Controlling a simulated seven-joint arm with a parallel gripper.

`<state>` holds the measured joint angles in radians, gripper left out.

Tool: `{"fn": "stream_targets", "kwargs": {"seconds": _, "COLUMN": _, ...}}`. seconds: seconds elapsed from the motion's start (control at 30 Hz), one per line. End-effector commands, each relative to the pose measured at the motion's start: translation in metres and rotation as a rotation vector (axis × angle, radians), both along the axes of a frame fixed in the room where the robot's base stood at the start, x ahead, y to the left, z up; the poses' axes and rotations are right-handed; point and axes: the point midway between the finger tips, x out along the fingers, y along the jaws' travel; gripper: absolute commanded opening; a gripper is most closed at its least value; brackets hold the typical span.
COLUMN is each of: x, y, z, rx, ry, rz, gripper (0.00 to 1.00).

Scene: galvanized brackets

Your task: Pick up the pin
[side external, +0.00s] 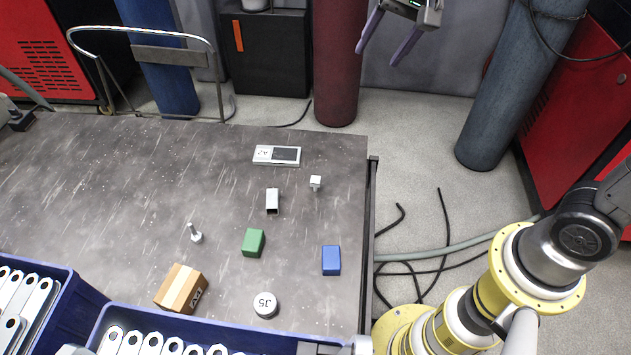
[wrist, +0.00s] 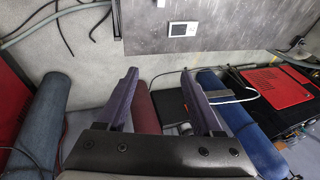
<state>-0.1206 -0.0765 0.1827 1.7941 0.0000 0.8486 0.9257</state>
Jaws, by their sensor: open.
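The pin (side external: 195,234) seems to be the small silver piece on the left-middle of the dark table, a thin shank with a wider end; its details are too small to tell. It does not show in the wrist view. My gripper (side external: 377,58) is open and empty, high up at the top of the side view, beyond the table's far right corner and well away from the pin. In the wrist view my gripper (wrist: 159,72) shows two dark purple fingers spread wide with nothing between them.
On the table (side external: 100,190) are a display device (side external: 277,155), a square metal tube (side external: 272,201), a small pale block (side external: 315,183), green (side external: 253,242) and blue (side external: 331,260) blocks, a carton (side external: 181,289) and a round disc (side external: 265,304). Blue bins (side external: 92,318) of brackets line the front.

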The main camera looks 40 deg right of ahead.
Motion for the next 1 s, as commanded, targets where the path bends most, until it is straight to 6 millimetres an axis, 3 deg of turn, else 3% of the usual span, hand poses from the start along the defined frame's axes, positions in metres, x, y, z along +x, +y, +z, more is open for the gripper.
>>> {"fn": "stream_targets", "kwargs": {"seconds": 0.1, "x": 0.040, "y": 0.020, "z": -0.042, "rx": 0.017, "ry": 0.078, "rz": -0.039, "gripper": 0.68}}
{"fn": "stream_targets", "kwargs": {"seconds": 0.2, "x": 0.065, "y": 0.037, "z": -0.081, "rx": 0.021, "ry": 0.142, "rz": -0.062, "gripper": 0.68}}
{"fn": "stream_targets", "kwargs": {"seconds": 0.33, "x": 0.085, "y": 0.058, "z": -0.140, "rx": 0.006, "ry": 0.229, "rz": -0.059, "gripper": 0.68}}
{"fn": "stream_targets", "kwargs": {"seconds": 0.53, "x": 0.084, "y": 0.078, "z": -0.213, "rx": -0.031, "ry": 0.346, "rz": -0.021, "gripper": 0.68}}
{"fn": "stream_targets", "kwargs": {"seconds": 0.83, "x": 0.074, "y": 0.085, "z": -0.255, "rx": -0.048, "ry": 0.395, "rz": -0.003, "gripper": 0.68}}
{"fn": "stream_targets", "kwargs": {"seconds": 1.0, "x": 0.074, "y": 0.085, "z": -0.289, "rx": -0.048, "ry": 0.396, "rz": -0.003, "gripper": 0.68}}
